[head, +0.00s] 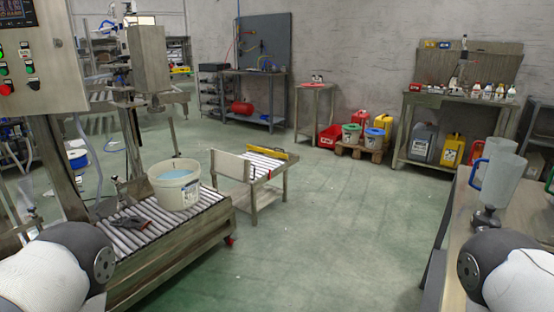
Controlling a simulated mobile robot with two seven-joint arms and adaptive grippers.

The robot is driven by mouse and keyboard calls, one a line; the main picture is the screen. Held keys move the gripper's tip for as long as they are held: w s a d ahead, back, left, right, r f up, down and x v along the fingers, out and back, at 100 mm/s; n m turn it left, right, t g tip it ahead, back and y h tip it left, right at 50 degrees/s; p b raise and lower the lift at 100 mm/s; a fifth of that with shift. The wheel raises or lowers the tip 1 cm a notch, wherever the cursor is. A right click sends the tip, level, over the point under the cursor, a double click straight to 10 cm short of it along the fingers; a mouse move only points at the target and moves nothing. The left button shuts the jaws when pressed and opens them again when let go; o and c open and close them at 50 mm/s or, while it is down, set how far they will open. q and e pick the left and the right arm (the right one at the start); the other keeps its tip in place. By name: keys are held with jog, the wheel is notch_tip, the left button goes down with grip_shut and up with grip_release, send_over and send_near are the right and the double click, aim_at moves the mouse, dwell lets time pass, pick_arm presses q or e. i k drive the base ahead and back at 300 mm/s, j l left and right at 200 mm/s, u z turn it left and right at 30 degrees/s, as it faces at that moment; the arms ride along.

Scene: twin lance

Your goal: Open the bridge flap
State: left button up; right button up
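A pale upright panel (230,166) stands at the near left end of a small roller table (258,191); it looks like the bridge flap, though I cannot be sure. A gap of floor lies between this table and the large roller conveyor (197,218) at the left. A white bucket (174,186) of pale blue liquid stands on the conveyor's rollers. Only upper parts of my arms show, at the bottom left and bottom right corners. I make out neither gripper's fingers in the head view.
A dark tool-like object (136,222) lies on the conveyor near the bucket. A yellow bar (267,152) edges the small table's far side. A workbench with translucent jugs (503,184) stands at the right. The green floor (330,235) between is clear.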

aim_at(239, 167)
jog(key=i, duration=1.3)
jog(key=i+u, duration=0.1)
jog(key=i, duration=1.2)
jog(key=i+l, duration=0.2)
jog(key=i, duration=1.1)
